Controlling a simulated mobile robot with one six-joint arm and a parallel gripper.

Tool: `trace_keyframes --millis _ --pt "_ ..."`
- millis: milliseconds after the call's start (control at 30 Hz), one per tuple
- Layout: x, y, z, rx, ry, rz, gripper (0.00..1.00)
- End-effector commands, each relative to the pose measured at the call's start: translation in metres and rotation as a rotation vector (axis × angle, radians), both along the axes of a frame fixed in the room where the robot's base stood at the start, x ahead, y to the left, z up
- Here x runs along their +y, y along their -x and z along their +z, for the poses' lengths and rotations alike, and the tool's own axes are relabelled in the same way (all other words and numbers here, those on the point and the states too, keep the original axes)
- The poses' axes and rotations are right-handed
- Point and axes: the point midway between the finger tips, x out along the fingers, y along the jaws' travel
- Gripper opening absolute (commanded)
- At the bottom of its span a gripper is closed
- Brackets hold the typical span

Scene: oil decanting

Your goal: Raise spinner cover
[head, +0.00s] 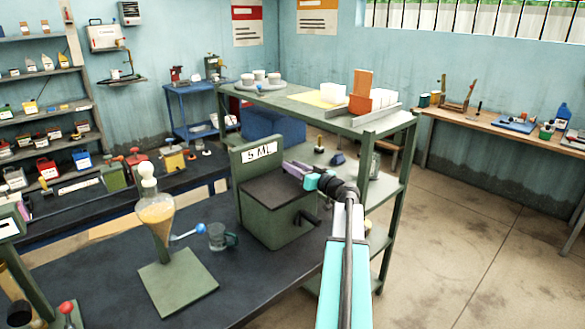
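The spinner (275,217) is a green box on the dark bench, with a dark crank handle on its right side. A dark flat top (268,188), which looks like its cover, lies level over the box. An upright green panel (243,172) with a "5 ML" label rises behind it. My gripper (288,166) has purple fingers and reaches in from the right, over the far right edge of the flat top. I cannot tell whether it touches the cover or how far its fingers are apart.
A flask of amber oil (157,217) stands over a green base plate (178,283) left of the spinner. A glass mug (217,237) and a blue-tipped spoon (187,233) lie between. A green metal shelf (398,160) stands close behind my arm. Open floor lies to the right.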

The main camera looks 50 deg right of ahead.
Motion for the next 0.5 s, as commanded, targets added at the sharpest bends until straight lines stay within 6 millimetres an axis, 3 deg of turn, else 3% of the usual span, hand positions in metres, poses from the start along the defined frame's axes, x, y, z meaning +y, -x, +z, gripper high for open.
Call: trace_keyframes --millis 67,267,400,433,500 --pt "0.000 0.000 0.000 0.000 0.000 0.000 0.30" --pt "0.000 0.000 0.000 0.000 0.000 0.000 0.00" --pt "0.000 0.000 0.000 0.000 0.000 0.000 0.00" --pt "0.017 0.003 0.000 0.000 -0.001 0.001 0.00" --pt "0.007 0.000 -0.001 0.000 -0.001 0.003 0.00"
